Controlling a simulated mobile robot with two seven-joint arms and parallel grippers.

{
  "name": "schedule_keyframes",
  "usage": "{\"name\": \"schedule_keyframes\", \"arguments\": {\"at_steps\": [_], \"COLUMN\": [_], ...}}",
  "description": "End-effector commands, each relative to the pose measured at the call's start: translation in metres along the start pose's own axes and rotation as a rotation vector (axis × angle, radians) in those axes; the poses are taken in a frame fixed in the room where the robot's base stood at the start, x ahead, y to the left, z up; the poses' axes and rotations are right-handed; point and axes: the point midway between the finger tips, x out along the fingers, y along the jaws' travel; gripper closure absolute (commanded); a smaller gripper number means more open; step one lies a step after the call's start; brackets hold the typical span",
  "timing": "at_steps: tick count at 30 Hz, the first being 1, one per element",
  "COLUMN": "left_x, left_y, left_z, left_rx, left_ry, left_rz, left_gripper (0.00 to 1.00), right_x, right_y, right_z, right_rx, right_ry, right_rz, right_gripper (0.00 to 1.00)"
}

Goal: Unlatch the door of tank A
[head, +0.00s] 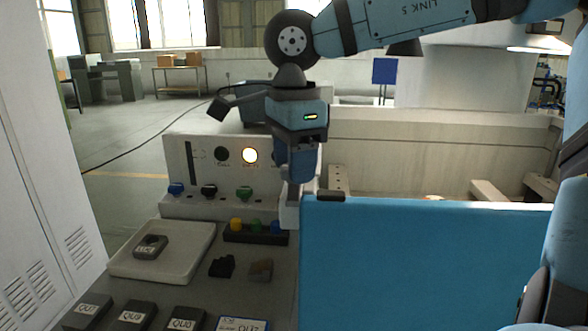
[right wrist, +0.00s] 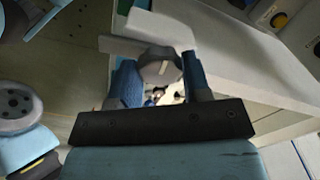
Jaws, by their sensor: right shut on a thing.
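A large blue panel (head: 425,262), apparently the door of tank A, stands upright in front of the pale tank (head: 440,150) in the head view. A small black piece (head: 331,196) sits on its top edge near the left corner. My right gripper (head: 300,182) points down beside that corner, at the tank's left end. In the right wrist view its two fingers (right wrist: 160,85) are shut on a rounded grey knob (right wrist: 160,68) with a pale mark, which looks like the latch. In the head view the knob is hidden by the gripper. My left gripper is not in view.
A control panel (head: 180,160) with a lit lamp (head: 250,156) and coloured knobs stands left of the gripper. A white tray (head: 190,240) with a labelled part and several dark blocks lie on the bench in front. A white cabinet (head: 40,180) is at far left.

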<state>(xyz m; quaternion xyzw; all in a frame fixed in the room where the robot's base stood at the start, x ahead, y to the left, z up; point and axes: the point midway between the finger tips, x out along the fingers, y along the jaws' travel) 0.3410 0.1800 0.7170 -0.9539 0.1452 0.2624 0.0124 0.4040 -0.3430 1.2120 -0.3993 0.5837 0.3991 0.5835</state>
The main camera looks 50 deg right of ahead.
Motion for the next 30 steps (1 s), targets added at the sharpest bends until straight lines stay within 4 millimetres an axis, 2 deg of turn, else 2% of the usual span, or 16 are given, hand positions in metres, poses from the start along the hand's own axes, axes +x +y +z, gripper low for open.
{"name": "schedule_keyframes", "arguments": {"at_steps": [7, 21, 22, 24, 25, 30], "left_x": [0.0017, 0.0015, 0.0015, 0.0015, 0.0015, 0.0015], "left_y": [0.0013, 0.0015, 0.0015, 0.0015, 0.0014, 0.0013], "left_z": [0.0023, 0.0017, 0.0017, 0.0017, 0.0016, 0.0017], "left_rx": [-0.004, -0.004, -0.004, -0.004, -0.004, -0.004], "left_ry": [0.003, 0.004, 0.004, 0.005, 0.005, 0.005], "left_rz": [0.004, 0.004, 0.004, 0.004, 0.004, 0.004], "left_gripper": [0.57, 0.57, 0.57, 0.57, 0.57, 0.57], "right_x": [-0.0003, -0.0008, -0.0008, -0.0007, -0.0006, -0.0004], "right_y": [-0.0004, -0.0004, -0.0004, -0.0003, -0.0003, -0.0002], "right_z": [-0.0003, -0.0003, -0.0003, -0.0002, -0.0002, -0.0002], "right_rx": [0.061, 0.071, 0.071, 0.071, 0.071, 0.07], "right_ry": [0.001, 0.0, 0.0, 0.0, 0.0, 0.0], "right_rz": [-0.001, -0.001, -0.001, -0.001, -0.001, 0.0], "right_gripper": [0.8, 0.8, 0.49, 0.33, 0.3, 0.3]}}
